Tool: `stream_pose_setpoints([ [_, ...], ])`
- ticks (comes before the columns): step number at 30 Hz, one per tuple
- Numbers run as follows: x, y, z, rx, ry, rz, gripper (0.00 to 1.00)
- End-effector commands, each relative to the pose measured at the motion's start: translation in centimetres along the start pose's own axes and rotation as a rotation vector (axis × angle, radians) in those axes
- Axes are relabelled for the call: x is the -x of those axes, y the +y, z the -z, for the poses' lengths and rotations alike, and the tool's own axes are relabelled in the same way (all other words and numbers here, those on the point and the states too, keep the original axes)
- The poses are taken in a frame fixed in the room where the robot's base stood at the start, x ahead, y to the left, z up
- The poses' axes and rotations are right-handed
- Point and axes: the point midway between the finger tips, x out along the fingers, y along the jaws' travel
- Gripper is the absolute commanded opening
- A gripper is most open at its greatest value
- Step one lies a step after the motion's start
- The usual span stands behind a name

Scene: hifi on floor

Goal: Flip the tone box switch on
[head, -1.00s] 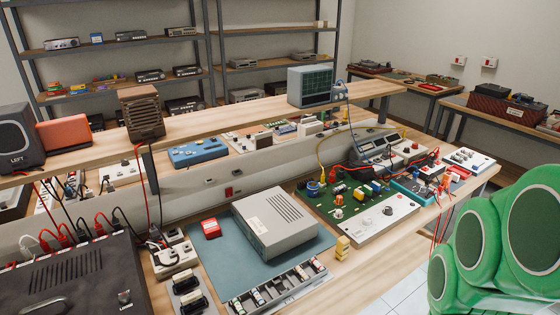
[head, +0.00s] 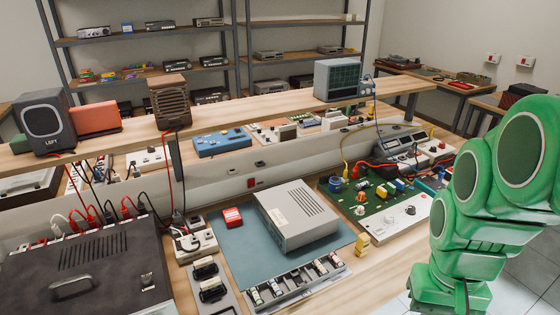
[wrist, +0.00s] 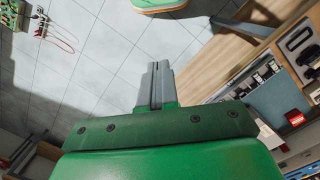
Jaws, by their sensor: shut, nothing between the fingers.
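I cannot tell for sure which unit is the tone box, and no switch can be read clearly. Candidates on the bench in the head view are the large dark vented box (head: 100,268) with a small control on its front right, the grey vented box (head: 298,222) on the blue mat, and the pale panel with knobs (head: 408,212) by the green circuit board (head: 370,203). My gripper (wrist: 157,82) shows in the wrist view, shut and empty, over the tiled floor, with the bench to its right. It is out of the head view, where only my green arm shows at right.
A small red box (head: 232,217) lies on the blue mat (head: 236,246); it also shows in the wrist view (wrist: 295,117). Red and black cables rise behind the dark box. A raised shelf (head: 270,117) with a speaker and oscilloscope runs behind. Floor right of the bench is clear.

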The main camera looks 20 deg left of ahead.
Motion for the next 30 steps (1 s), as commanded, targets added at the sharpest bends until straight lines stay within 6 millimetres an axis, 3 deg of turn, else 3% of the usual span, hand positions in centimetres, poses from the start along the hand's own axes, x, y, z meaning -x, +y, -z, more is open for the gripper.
stream_pose_setpoints([
  [17, 3.5, -6.0, 11.0, 0.108, 0.050, -0.033, 0.00],
  [30, 4.9, -13.2, 18.4, 0.203, 0.095, -0.049, 0.00],
])
